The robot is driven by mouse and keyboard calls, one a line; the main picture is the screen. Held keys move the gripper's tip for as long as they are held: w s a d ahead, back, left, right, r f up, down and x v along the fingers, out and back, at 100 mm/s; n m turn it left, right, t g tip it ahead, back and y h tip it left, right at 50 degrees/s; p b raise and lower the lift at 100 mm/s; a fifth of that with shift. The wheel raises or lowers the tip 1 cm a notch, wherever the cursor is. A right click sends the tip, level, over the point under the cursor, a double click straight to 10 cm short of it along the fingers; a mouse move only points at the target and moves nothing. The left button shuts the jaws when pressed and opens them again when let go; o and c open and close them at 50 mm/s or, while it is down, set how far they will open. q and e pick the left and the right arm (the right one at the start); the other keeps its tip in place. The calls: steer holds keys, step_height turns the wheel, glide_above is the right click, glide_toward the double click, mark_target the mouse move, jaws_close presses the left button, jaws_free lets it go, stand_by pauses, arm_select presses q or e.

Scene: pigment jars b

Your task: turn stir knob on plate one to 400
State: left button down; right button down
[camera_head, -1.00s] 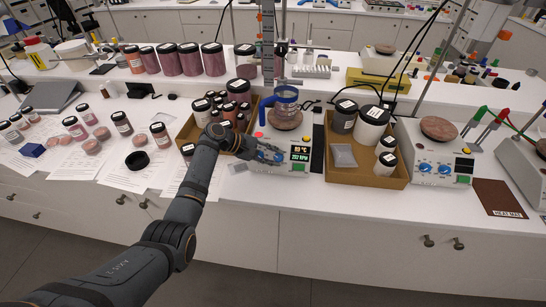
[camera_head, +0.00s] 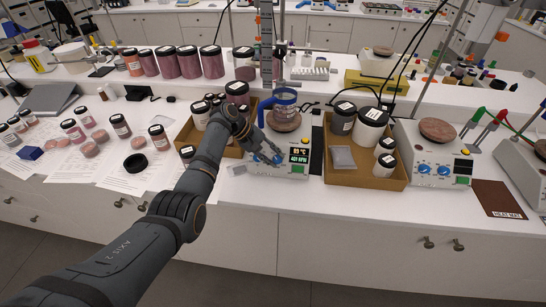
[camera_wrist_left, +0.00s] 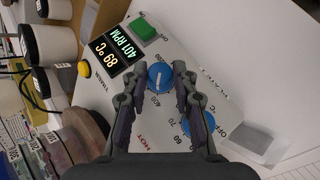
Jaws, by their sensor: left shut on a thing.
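Plate one (camera_head: 262,167) is a white stirring hotplate with a brown round top. A glass vessel with a blue band stands on it. Its display (camera_head: 299,155) reads about 89 °C and 401 RPM; the wrist view display (camera_wrist_left: 119,48) shows the same. My left gripper (camera_head: 272,157) is at the front panel. In the left wrist view its fingers (camera_wrist_left: 161,80) are shut on the blue stir knob (camera_wrist_left: 160,76), one finger on each side. The knob's white pointer line shows. My right gripper is not in view.
A cardboard tray of jars (camera_head: 365,178) stands right of the plate, and another tray of jars (camera_head: 233,151) stands left, close to my forearm. A second hotplate (camera_head: 432,168) is farther right. A small clear tray (camera_wrist_left: 255,143) lies by the panel.

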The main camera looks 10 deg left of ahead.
arm_select(q)
steer(key=c, duration=1.1)
jaws_free()
steer(key=shift+o, duration=0.2)
steer(key=v, duration=1.2)
steer(key=shift+f, duration=0.1)
